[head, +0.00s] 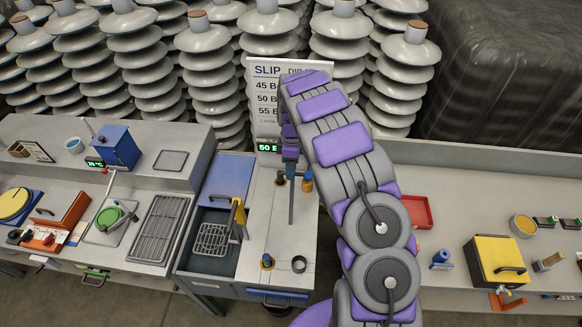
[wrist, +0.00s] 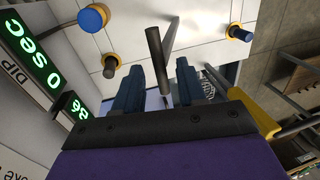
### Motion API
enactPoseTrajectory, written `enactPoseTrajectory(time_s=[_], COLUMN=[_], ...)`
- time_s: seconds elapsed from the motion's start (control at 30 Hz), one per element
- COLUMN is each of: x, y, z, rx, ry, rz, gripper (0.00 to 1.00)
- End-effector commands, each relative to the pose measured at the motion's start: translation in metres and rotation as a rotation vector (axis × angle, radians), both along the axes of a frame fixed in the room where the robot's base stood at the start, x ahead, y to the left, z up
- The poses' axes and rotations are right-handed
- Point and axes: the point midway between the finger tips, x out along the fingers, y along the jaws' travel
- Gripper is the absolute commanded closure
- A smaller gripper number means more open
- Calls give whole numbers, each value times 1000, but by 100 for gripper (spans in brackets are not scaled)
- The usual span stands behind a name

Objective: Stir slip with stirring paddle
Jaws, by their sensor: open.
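My gripper (head: 290,156) is over the grey slip-dip bench, below the sign. In the wrist view its two dark blue fingers (wrist: 158,82) are apart, and a dark cylindrical handle (wrist: 154,50) shows between them. A grey shaft (wrist: 172,35) shows just beyond the handle. In the head view a thin grey shaft (head: 291,205) stands upright below the fingers; it looks like the stirring paddle, its upper end hidden by my gripper. I cannot tell whether the fingers touch the handle. A blue-lidded tank (head: 226,181) is left of the shaft; I cannot see slip in it.
A wire basket (head: 211,240) hangs at the tank from a yellow-handled hook (head: 239,212). Pegs with yellow collars, one blue-topped (wrist: 92,18), stand close by. The sign (head: 265,88) and green display (head: 268,147) stand behind. A red tray (head: 416,211) lies right.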

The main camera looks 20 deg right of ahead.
Motion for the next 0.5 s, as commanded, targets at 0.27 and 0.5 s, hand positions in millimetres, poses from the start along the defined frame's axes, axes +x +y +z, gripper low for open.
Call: enactPoseTrajectory(time_s=[0.27,0.5], x=[0,1], y=[0,0], z=[0,0], rx=[0,-1], ry=[-1,-2], rz=[0,0], gripper=[67,90])
